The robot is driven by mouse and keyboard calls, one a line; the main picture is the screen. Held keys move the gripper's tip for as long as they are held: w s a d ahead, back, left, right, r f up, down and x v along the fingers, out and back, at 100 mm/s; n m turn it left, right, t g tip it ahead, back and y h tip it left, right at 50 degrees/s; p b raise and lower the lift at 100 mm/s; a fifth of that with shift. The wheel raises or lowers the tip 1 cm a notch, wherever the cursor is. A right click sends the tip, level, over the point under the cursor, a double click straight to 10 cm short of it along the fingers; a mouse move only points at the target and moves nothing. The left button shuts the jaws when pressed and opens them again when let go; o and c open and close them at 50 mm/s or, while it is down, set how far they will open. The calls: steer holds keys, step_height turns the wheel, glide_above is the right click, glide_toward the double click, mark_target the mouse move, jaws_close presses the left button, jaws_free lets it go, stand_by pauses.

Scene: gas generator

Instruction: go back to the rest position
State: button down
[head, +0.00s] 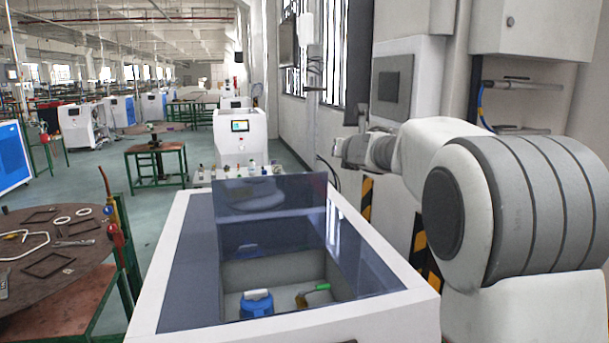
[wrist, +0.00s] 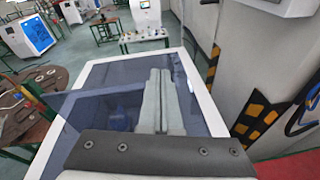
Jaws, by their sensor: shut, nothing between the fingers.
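My gripper (wrist: 158,88) shows in the wrist view with its two fingers together and nothing between them. In that view it is in front of the white-framed machine (wrist: 203,92) with the dark glass top. In the head view my arm reaches away on the right side, and the gripper's fingers are too small and hidden to make out. The machine (head: 172,270) stands below and to the left of the arm in the head view. Its glass lid panel (head: 270,215) stands raised over an open bay.
In the bay are a blue container (head: 257,305) and a green-handled yellow item (head: 314,296). A round table (head: 60,265) with loose parts stands at left. A wall with grey boxes (head: 392,87) and striped posts (head: 420,250) is at right. Free floor (head: 155,215) lies at mid-left.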

steer(key=s+d+f+m+g+h+b, duration=0.1)
steer(key=s+d+m+h, duration=0.1)
steer(key=s+m, duration=0.5)
steer(key=s+d+f+m+g+h, duration=0.1)
steer(key=s+d+m, duration=0.2)
steer(key=s+m, duration=0.45)
steer(key=s+d+f+m+g+h+b, duration=0.1)
steer(key=s+d+f+m+h, duration=0.1)
steer(key=s+m, duration=0.45)
steer(key=s+a+f+m+g+y, duration=0.1)
steer(key=s+f+m, duration=0.3)
steer(key=s, duration=0.4)
steer(key=s+a+f+m+g+y, duration=0.1)
steer(key=s+a+f+m+g, duration=0.2)
steer(key=s+f+m, duration=0.2)
steer(key=s+a+f+m+g+y, duration=0.1)
steer(key=s+f+m, duration=0.4)
steer(key=s, duration=0.8)
step_height(320, 180, down, 2)
steer(key=shift+s+a+f+g+b, duration=0.25)
steer(key=shift+a+g+b, duration=0.1)
steer(key=shift+a+g, duration=0.5)
steer(key=shift+a, duration=0.1)
